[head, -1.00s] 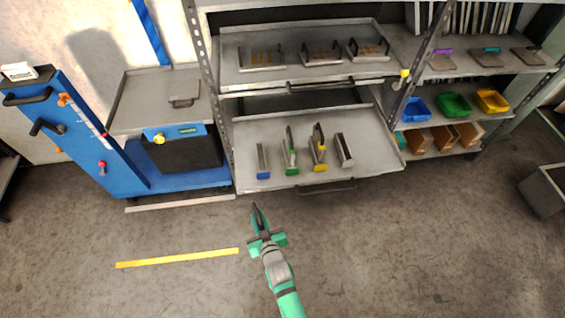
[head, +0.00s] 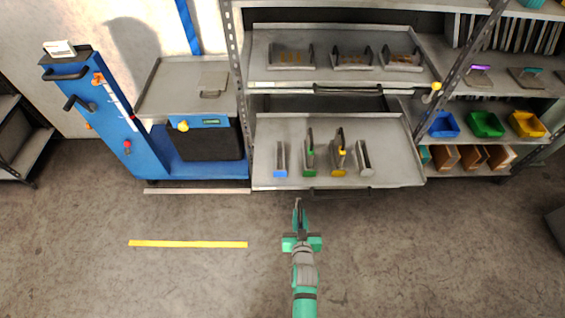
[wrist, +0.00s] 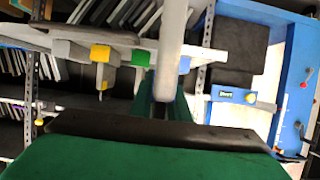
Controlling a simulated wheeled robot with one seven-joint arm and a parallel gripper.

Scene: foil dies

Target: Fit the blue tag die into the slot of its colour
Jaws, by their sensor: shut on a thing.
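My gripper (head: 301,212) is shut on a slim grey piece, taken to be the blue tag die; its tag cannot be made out. In the wrist view it is a pale grey bar (wrist: 170,45) standing up between the teal fingers (wrist: 150,95). The blue-marked slot (head: 281,160) is leftmost on the lower pulled-out tray and looks empty. The gripper is in front of the tray's front edge, apart from it, slightly right of that slot. Beside the slot stand the green-marked holder (head: 309,158) and yellow-marked holder (head: 339,158), each with an upright piece.
A plain grey holder (head: 365,158) stands rightmost on the lower tray (head: 400,140). An upper tray (head: 300,40) overhangs behind, with three holders. A blue cart (head: 165,160) stands left, a flat handled plate (head: 212,84) on its top. Coloured bins are right. The floor in front is clear.

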